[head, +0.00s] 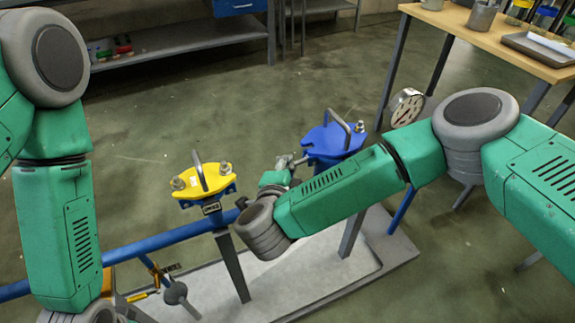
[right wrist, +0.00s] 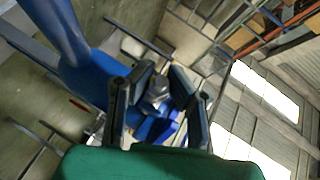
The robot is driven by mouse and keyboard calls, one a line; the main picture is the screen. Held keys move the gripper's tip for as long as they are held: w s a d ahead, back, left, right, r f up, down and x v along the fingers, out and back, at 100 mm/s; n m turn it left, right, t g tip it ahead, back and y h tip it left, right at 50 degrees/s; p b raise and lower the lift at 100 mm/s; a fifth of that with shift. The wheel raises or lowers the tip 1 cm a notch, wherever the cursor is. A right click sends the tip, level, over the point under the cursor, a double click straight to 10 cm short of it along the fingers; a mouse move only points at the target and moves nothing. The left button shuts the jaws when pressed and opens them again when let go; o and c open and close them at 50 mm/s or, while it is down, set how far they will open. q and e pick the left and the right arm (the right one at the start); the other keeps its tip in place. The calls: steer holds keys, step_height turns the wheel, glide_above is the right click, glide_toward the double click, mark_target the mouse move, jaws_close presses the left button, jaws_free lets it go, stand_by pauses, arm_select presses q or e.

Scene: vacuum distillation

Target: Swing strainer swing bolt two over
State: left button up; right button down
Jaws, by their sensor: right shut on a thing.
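A blue strainer (head: 322,142) with a grey loop handle stands right of centre in the head view. One swing bolt with its nut (head: 359,127) shows at its right side. My right gripper (head: 288,162) is at the strainer's left side. In the right wrist view my right gripper (right wrist: 158,98) has its fingers on both sides of a grey swing bolt nut (right wrist: 157,91), shut on that swing bolt, with blue metal behind it. My left arm comes down at the left; its gripper is outside the picture.
A yellow-topped strainer (head: 207,181) with two bolts stands left of my right gripper. A blue pipe (head: 150,246) runs low to the left. A pressure gauge (head: 407,106) is at the right, and a wooden table (head: 455,22) behind. Open floor lies behind the strainers.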

steer(key=shift+s+a, duration=0.1)
step_height(320, 180, up, 2)
steer(key=m+g+y+p, duration=0.1)
steer(key=p, duration=0.4)
steer(key=shift+m+g+y, duration=0.3)
steer(key=shift+m+y, duration=0.1)
steer(key=shift+d+r+m+g+y+p, duration=0.2)
steer(key=shift+r+m+g+y+p, duration=0.25)
steer(key=shift+p, duration=0.75)
steer(key=shift+d+r+m+g+y+p, duration=0.1)
steer(key=shift+r+m+g+y+p, duration=0.15)
steer(key=shift+m+y+p, duration=0.25)
steer(key=shift+w, duration=0.2)
steer(key=c, duration=1.6)
jaws_free()
steer(key=shift+c, duration=0.2)
steer(key=shift+s, duration=0.1)
